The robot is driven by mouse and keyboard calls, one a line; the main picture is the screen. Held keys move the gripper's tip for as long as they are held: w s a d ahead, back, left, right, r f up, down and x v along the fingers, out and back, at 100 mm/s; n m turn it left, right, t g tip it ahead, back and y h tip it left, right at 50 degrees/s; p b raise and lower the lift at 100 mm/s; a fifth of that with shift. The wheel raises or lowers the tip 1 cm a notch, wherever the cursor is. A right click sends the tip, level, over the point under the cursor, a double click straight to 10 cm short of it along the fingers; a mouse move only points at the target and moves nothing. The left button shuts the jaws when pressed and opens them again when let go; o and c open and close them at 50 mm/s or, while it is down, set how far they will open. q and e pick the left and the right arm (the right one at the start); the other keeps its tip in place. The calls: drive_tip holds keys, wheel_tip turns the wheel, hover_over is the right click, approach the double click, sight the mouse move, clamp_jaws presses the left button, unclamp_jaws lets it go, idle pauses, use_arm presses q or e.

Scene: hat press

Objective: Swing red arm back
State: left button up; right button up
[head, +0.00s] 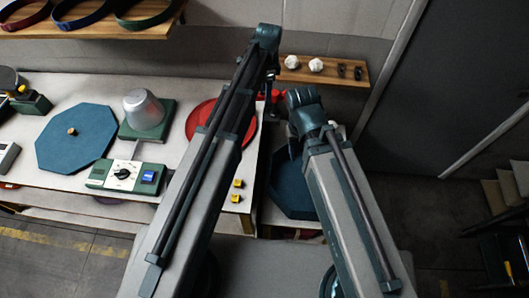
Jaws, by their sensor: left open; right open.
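A red round plate (201,117) lies on the white worktop, partly hidden behind my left arm. A small red part (276,96) shows just right of that arm; whether it joins the plate is hidden. My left gripper (271,104) hangs dark and small beside this red part; I cannot tell whether they touch. It is open. My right gripper is hidden behind my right arm. A grey metal dome (143,110) stands on a green base (160,131) left of the red plate. In front is a control box (125,176) with a black dial and blue switch.
A blue octagonal board (76,138) with a small knob lies at left. Another blue board (291,187) sits lower right, partly behind my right arm. Two yellow buttons (237,190) are near the worktop's right edge. Wooden shelves (323,70) hang behind.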

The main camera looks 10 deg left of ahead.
use_arm(q)
drive_tip(key=s+f+n+b, duration=0.4)
drive_tip(key=s+f, duration=0.1)
drive_tip(key=s, duration=0.4)
drive_tip(key=s+d+f+n+b, duration=0.1)
drive_tip(key=s+f+n+b, duration=0.3)
drive_tip(key=s, duration=0.4)
drive_tip(key=shift+s+d+f+y+b, duration=0.2)
drive_tip(key=shift+s+f+y+b, duration=0.15)
drive_tip(key=shift+b, duration=0.25)
use_arm(e)
wheel_tip(320, 180, down, 10)
